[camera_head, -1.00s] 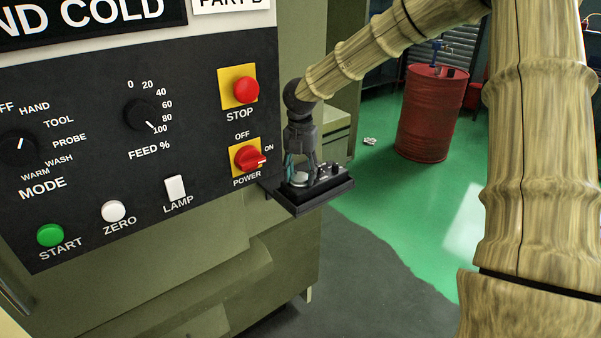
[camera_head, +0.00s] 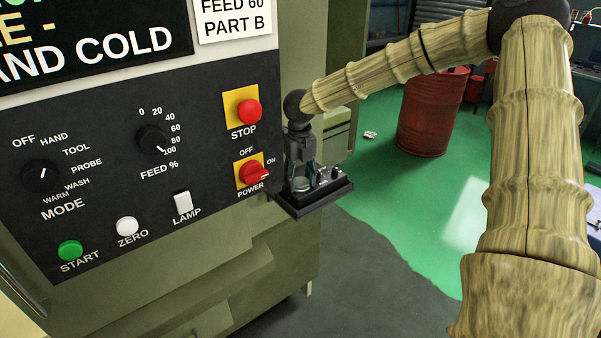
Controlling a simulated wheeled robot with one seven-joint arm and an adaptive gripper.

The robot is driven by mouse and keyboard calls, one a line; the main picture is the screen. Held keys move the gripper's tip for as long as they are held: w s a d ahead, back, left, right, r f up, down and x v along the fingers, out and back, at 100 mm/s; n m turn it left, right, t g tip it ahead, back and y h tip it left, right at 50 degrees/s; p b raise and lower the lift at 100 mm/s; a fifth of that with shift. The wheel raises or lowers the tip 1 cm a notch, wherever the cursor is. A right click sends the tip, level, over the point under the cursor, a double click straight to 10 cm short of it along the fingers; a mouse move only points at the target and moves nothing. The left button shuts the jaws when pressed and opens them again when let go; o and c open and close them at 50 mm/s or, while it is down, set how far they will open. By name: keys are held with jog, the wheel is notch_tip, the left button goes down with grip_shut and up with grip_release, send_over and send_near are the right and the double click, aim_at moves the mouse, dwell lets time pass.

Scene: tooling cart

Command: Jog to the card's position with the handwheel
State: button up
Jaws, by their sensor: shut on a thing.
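My gripper (camera_head: 302,182) points down over a small black control box (camera_head: 318,200) at the right side of the machine panel. Its fingers are shut on the pale round handwheel (camera_head: 301,184) on top of the box. The fingers cover part of the wheel, so its marks cannot be read. The white card (camera_head: 236,21) at the top reads "FEED 60 PART B"; its upper part is cut off. The dark display (camera_head: 95,38) beside it shows large white text ending "ND COLD" and is partly out of view.
The panel (camera_head: 105,150) carries a mode dial (camera_head: 41,176), feed dial (camera_head: 151,139) pointing near 100, red stop button (camera_head: 247,111) and red power switch (camera_head: 254,174). A red drum (camera_head: 431,110) stands behind on the green floor.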

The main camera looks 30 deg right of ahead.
aim_at(300, 181)
jog(key=shift+n+p, duration=0.55)
jog(key=shift+n, duration=0.35)
jog(key=o, duration=1)
jog(key=shift+o, duration=0.2)
jog(key=shift+r, duration=0.1)
notch_tip(300, 181, up, 12)
jog(key=shift+s+f, duration=0.1)
jog(key=shift+f, duration=0.1)
